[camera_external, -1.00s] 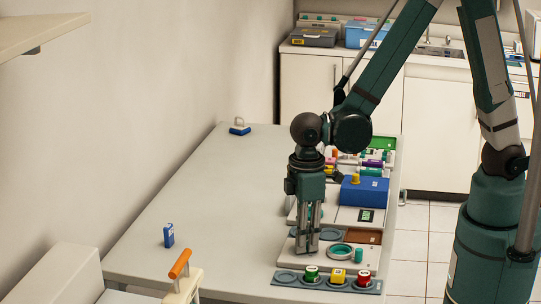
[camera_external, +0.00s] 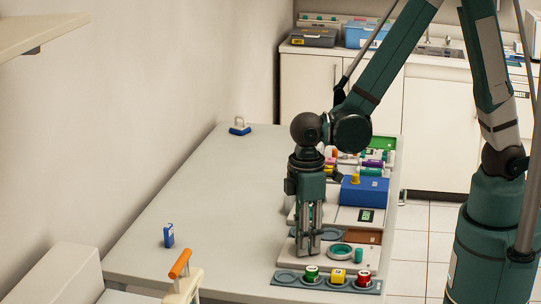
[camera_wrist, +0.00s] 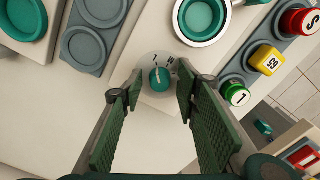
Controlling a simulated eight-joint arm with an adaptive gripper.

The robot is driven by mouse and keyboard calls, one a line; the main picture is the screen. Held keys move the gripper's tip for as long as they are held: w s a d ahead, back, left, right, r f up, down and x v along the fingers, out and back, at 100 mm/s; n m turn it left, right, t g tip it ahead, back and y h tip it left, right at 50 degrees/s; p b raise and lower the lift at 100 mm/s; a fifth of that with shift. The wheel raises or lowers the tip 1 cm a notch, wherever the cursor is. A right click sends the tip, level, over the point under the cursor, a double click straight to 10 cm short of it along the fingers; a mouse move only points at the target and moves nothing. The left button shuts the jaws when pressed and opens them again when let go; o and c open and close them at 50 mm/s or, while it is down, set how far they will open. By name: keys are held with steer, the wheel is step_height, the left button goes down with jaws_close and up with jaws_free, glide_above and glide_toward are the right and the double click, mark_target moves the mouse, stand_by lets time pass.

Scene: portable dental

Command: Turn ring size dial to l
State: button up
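The ring size dial is a small teal knob (camera_wrist: 160,79) on a pale round plate with dark letters, in the middle of the wrist view. The letters around it are small and partly hidden, so the pointer's setting is hard to read. My gripper (camera_wrist: 155,105) is open, with one green padded finger on each side of the dial and a gap to it. In the external view my gripper (camera_external: 308,250) points straight down over the pale panel (camera_external: 325,262), and the dial is hidden behind its fingers.
A grey rack (camera_external: 290,278) holds green (camera_external: 312,273), yellow (camera_external: 338,276) and red (camera_external: 363,279) caps close by. A round teal-lined ring (camera_external: 341,251) and a blue box (camera_external: 365,191) stand nearby.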

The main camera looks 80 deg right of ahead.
steer(key=shift+r, duration=0.15)
step_height(320, 180, up, 12)
stand_by(1.0)
steer(key=shift+d, duration=0.1)
stand_by(0.5)
steer(key=s+d+r+m+t, duration=0.3)
steer(key=s+d+r, duration=0.3)
steer(key=d, duration=0.3)
steer(key=s+d+r+m+t, duration=0.3)
steer(key=s+d+r, duration=0.3)
steer(key=d, duration=0.4)
steer(key=shift+r+t, duration=0.2)
steer(key=shift+t, duration=0.4)
steer(key=shift+s+d, duration=0.1)
stand_by(2.9)
